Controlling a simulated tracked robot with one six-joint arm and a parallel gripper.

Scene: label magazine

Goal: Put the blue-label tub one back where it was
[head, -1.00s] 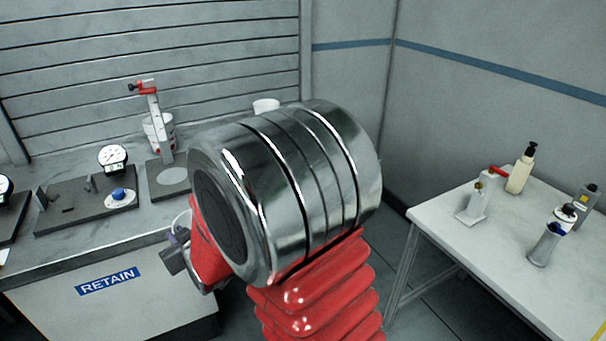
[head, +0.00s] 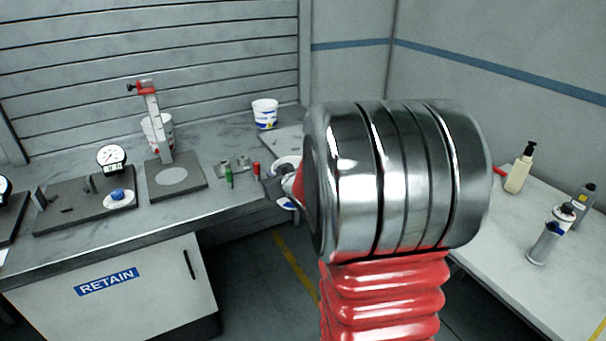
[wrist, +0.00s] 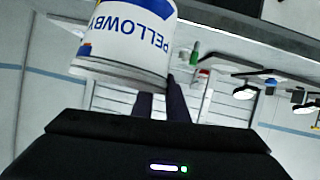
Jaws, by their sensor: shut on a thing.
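A white tub with a blue label (wrist: 125,45) is held in my gripper (wrist: 160,104). Its lettering reads upside down in the wrist view, and the view's top edge cuts it off. In the head view my gripper (head: 279,185) is shut on this tub, in front of the bench's right end; my large metal arm joint hides part of the arm and tub. A second white tub with a blue and yellow label (head: 265,114) stands upright at the back right of the bench. A third tub (head: 158,131) stands behind the red-topped stand, partly hidden.
The grey bench (head: 225,145) carries the red-topped stand (head: 150,110), a dial gauge (head: 113,158) and small green and red items (head: 229,178). A white table (head: 490,280) at right holds a pump bottle (head: 520,170) and other bottles. Floor shows between bench and table.

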